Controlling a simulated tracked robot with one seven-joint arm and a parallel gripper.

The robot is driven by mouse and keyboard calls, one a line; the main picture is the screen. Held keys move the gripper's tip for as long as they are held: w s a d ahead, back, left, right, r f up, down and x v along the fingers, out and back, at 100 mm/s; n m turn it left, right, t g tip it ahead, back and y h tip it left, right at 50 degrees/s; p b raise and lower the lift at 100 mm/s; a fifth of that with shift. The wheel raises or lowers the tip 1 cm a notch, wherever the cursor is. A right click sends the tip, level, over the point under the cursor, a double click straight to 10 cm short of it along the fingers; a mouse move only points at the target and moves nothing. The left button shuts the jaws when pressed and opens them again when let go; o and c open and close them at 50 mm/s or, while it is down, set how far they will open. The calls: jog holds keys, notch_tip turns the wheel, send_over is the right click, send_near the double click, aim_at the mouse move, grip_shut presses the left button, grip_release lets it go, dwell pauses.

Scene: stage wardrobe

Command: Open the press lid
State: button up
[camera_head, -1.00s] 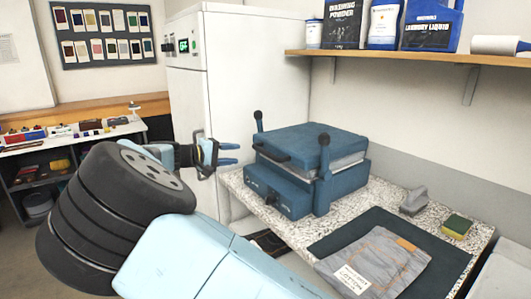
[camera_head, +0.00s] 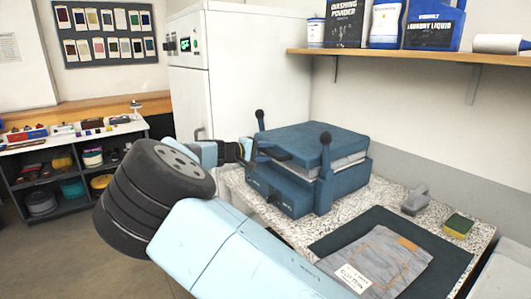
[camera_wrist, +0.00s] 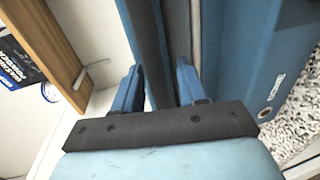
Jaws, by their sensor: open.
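The blue press (camera_head: 285,190) stands on the speckled counter with its lid (camera_head: 300,142) down, a pale seam showing between lid and base. A dark handle (camera_head: 275,154) sticks out from the lid's front edge. My gripper (camera_head: 250,151) is at the front of the press, by the handle. In the wrist view, the two blue fingers of my gripper (camera_wrist: 157,85) are apart, with a dark bar (camera_wrist: 150,50) that looks like the handle running between them. I cannot tell whether either finger touches it. The press base (camera_wrist: 240,65) shows at right.
Two upright levers with dark knobs (camera_head: 325,138) flank the lid. Folded jeans (camera_head: 375,258) lie on a dark mat in front, with a sponge (camera_head: 458,224) and grey tool (camera_head: 415,201) nearby. A shelf (camera_head: 400,58) with containers hangs above. A white cabinet (camera_head: 240,80) stands behind.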

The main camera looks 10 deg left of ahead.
jog(key=shift+c, duration=0.2)
grip_shut()
dwell(0.4)
